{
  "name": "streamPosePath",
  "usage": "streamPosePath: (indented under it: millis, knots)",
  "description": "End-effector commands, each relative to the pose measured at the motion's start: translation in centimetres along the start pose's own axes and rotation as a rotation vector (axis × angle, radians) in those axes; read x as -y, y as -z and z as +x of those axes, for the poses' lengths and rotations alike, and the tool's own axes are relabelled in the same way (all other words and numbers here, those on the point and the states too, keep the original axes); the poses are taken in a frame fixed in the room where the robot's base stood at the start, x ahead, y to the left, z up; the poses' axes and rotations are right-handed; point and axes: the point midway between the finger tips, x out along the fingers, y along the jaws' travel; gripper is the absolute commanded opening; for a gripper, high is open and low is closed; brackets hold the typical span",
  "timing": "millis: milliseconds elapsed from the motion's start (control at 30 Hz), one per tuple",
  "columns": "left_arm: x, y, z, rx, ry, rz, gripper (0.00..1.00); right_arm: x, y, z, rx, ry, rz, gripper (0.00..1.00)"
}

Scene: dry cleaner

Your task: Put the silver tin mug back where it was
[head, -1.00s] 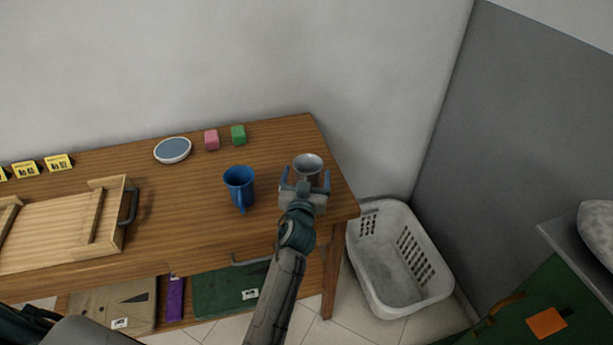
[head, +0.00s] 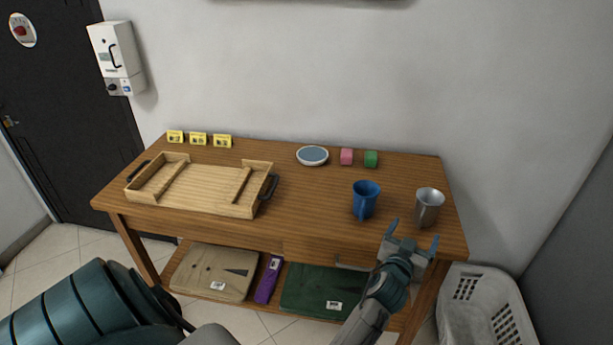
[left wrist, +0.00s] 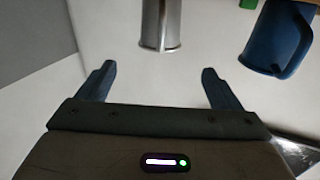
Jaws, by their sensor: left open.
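The silver tin mug (head: 429,207) stands upright on the wooden table (head: 320,228) near its right end. It also shows at the top of the left wrist view (left wrist: 160,22), ahead of the fingers and partly cut off. My left gripper (head: 414,232) is open and empty at the table's front edge, on the near side of the mug and apart from it. Its two fingers also show in the left wrist view (left wrist: 158,70), with a clear gap between them. My right gripper is not in view.
A blue mug (head: 365,198) stands just left of the silver one. Behind are a blue-topped dish (head: 312,155), a pink block (head: 346,156) and a green block (head: 371,158). A wooden tray (head: 205,187) and yellow cards (head: 198,139) are left. A white basket (head: 485,310) stands right.

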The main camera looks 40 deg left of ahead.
Motion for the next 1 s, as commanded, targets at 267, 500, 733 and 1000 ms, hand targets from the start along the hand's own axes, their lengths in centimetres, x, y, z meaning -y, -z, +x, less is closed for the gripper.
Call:
streamPosePath:
  millis: [267, 500, 733, 1000]
  knots:
    - [1.3, -1.0, -1.5, 0.011, -0.013, 0.007, 0.86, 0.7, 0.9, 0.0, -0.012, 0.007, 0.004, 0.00]
    - [4.4, -7.0, -6.4, 0.103, -0.081, 0.035, 0.86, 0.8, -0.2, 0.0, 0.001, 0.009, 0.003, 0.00]
    - [5.0, -19.7, -9.8, 0.332, -0.127, 0.065, 0.86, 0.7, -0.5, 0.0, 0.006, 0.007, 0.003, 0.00]
    - [7.6, -40.1, -21.2, 0.744, -0.159, 0.111, 0.86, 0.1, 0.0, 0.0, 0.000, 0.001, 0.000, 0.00]
